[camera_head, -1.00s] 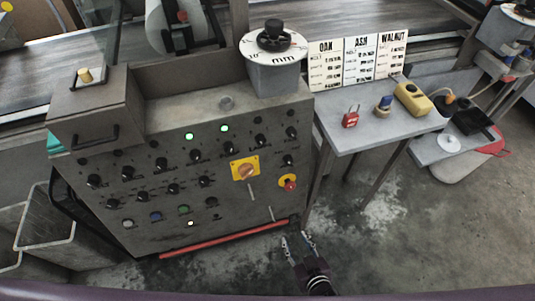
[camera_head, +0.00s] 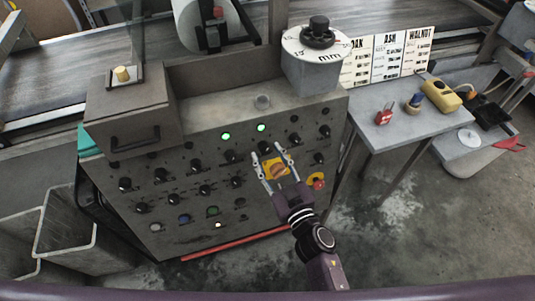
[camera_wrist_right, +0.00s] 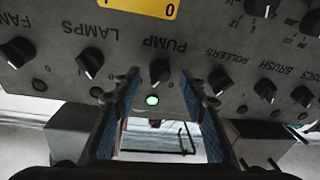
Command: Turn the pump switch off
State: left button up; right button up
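The pump switch (camera_wrist_right: 160,70) is a black knob with a pale pointer line, labelled PUMP in the right wrist view. The panel appears upside down there. A lit green lamp (camera_wrist_right: 152,100) sits beside the knob. In the head view the knob (camera_head: 264,147) is in the upper row of the grey panel, below the right-hand lit green lamp (camera_head: 262,128). My right gripper (camera_head: 268,151) is open at the panel, its fingertips on either side of the pump knob in the picture. I cannot tell whether they touch it. My left gripper is not in view.
Neighbouring knobs are LAMPS (camera_wrist_right: 90,62) and ROLLERS (camera_wrist_right: 220,80). A yellow plate with an orange rotary switch (camera_head: 277,169) lies beneath the gripper, with a red button (camera_head: 319,184) to its right. A side table (camera_head: 390,142) stands right of the panel.

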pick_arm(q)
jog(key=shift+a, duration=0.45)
pick_arm(e)
jog(key=shift+w+a, duration=0.2)
jog(key=shift+w, duration=0.25)
jog(key=shift+c, duration=0.2)
grip_shut()
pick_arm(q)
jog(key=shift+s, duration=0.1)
